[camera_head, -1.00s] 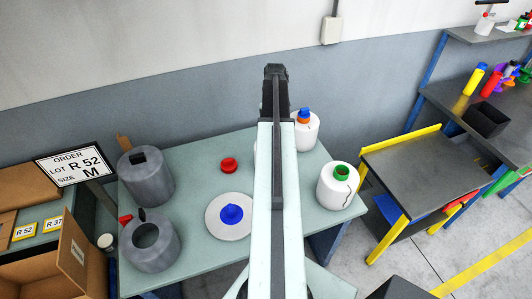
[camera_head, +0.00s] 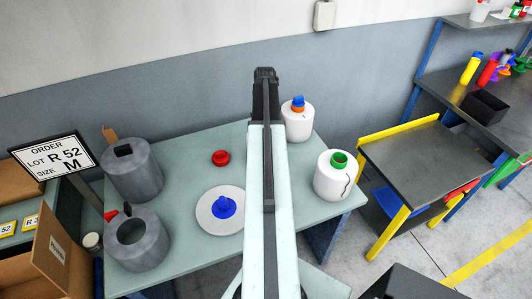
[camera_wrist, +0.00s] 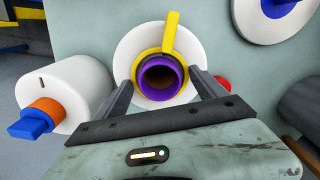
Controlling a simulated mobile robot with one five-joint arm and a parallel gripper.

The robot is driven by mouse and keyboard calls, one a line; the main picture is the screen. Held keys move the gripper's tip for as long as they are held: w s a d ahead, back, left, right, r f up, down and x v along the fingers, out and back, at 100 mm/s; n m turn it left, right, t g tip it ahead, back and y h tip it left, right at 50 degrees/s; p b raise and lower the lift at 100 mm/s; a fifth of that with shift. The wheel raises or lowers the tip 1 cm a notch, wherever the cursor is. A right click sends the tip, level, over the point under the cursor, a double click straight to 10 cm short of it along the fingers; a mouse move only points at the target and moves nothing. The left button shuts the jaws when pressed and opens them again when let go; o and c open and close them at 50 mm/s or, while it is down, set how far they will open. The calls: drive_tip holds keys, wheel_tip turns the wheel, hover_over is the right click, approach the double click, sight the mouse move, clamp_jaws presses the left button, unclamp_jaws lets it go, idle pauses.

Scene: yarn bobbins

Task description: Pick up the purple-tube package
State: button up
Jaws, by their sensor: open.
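The purple-tube package is a white bobbin (camera_wrist: 128,48) with a purple tube (camera_wrist: 160,76) and a yellow collar with an upright tab (camera_wrist: 170,36). It shows in the wrist view, top centre. In the head view my arm hides it. My gripper (camera_wrist: 161,80) is open, one finger on each side of the purple tube and yellow collar. I cannot tell whether the fingers touch them. My fingertips do not show in the head view.
A white bobbin with an orange and blue top (camera_head: 298,122) and one with a green tube (camera_head: 333,176) stand to the right. A yellow-edged bench (camera_head: 425,165) is farther right.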

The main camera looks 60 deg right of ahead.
clamp_jaws()
drive_tip(key=shift+r, duration=0.15)
drive_tip(key=s+a+r+p, duration=0.1)
drive_tip(key=a+r+p, duration=0.1)
drive_tip(key=a, duration=0.6)
drive_tip(key=s+a+r+p, duration=0.1)
drive_tip(key=a+r+p, duration=0.1)
drive_tip(key=a, duration=0.5)
drive_tip(key=shift+s+a+r+p, duration=0.3)
drive_tip(key=shift+a+r+p, duration=0.1)
drive_tip(key=shift+p, duration=0.2)
